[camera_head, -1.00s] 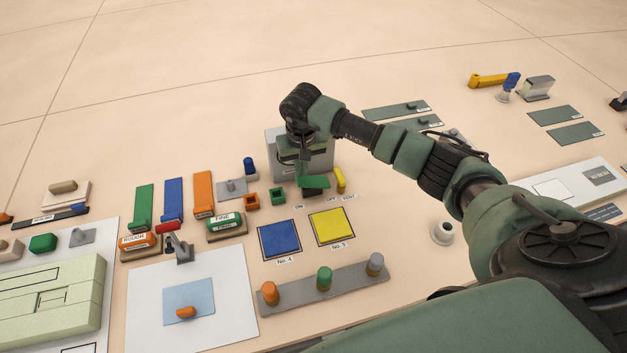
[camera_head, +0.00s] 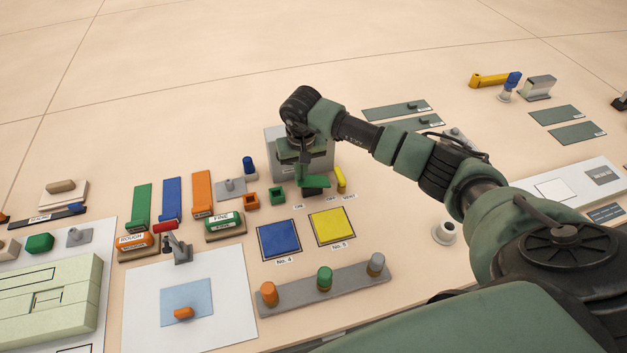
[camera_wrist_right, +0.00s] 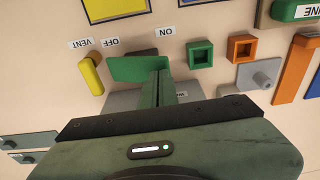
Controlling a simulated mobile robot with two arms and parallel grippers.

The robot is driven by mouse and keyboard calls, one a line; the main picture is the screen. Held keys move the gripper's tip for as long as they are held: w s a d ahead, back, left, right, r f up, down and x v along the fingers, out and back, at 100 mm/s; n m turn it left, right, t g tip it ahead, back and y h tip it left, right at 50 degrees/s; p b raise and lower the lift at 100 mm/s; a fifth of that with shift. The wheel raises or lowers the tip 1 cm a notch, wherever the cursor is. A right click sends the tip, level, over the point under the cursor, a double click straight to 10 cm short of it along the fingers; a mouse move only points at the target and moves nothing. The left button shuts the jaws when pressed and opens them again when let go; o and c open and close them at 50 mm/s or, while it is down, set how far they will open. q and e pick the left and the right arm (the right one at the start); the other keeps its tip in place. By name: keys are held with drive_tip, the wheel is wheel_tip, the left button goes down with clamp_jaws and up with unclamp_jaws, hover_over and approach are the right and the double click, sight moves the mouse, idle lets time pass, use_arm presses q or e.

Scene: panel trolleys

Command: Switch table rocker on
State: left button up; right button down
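A green rocker plate (camera_head: 317,182) sits at the front of a grey box (camera_head: 276,150), behind the printed ON label (camera_head: 299,207) and OFF label (camera_head: 330,199). Contact is hard to tell, and the fingers hide part of the rocker. My left gripper is not in view.
A yellow lever (camera_head: 340,180) stands just right of the rocker. A green square socket (camera_head: 277,196) and an orange one (camera_head: 250,201) are to the left. Blue (camera_head: 279,239) and yellow (camera_head: 332,227) pads lie in front. Bare table extends behind the box.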

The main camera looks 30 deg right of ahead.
drive_tip(key=shift+f+b, duration=0.9)
drive_tip(key=shift+f, duration=0.15)
idle(0.4)
drive_tip(key=shift+r+p, duration=1.8)
drive_tip(key=shift+r, duration=1.75)
